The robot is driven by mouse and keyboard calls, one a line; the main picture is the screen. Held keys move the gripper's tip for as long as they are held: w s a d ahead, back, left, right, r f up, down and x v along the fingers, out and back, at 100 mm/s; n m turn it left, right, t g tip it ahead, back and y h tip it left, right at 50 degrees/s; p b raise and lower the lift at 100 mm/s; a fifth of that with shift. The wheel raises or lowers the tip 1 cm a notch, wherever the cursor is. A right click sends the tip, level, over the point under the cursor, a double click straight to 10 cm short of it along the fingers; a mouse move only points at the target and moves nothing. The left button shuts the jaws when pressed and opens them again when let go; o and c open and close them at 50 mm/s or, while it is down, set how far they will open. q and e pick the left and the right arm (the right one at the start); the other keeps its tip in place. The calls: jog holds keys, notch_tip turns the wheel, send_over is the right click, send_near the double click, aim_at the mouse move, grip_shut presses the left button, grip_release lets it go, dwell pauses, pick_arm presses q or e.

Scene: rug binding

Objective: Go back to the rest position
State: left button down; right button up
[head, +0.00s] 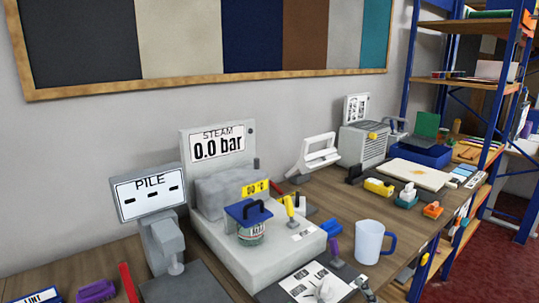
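Neither of my grippers can be made out in the head view, and no arm comes in from the left or the right. The wooden workbench (343,200) runs from the lower left toward the back right along a grey wall. On it stands a pale steam unit (245,268) whose display (217,144) reads "STEAM 0.0 bar". A jar with a blue handled lid (250,222) stands on the unit. A "PILE" display (149,193) stands to its left.
A light blue mug (369,241) stands near the bench's front edge. A grey box-shaped device (363,145) and a pale board (419,174) lie farther back. A blue-framed shelf (405,75) stands at the right. Red floor (490,265) is clear at lower right.

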jog(key=s+d+f+m+g+h, duration=0.1)
jog(key=s+d+f+m+g, duration=0.1)
jog(key=s+f+g, duration=0.35)
jog(key=s+d+f+m+g, duration=0.2)
jog(key=s+f, duration=0.4)
jog(key=f, duration=0.3)
jog(key=s+f+m+g, duration=0.1)
jog(key=s+f+g, duration=0.2)
jog(key=s, duration=0.4)
jog(key=s+f+g, duration=0.3)
jog(key=s, duration=0.4)
notch_tip(320, 180, down, 26)
jog(key=s, duration=0.1)
jog(key=s+d+f+g, duration=0.1)
jog(key=s+f, duration=0.7)
jog(key=s+d+f+g, duration=0.1)
jog(key=s+d+f, duration=0.1)
jog(key=s+f, duration=0.6)
jog(key=shift+s+d+f, duration=0.2)
jog(key=shift+s+d, duration=0.1)
jog(key=shift+s, duration=0.3)
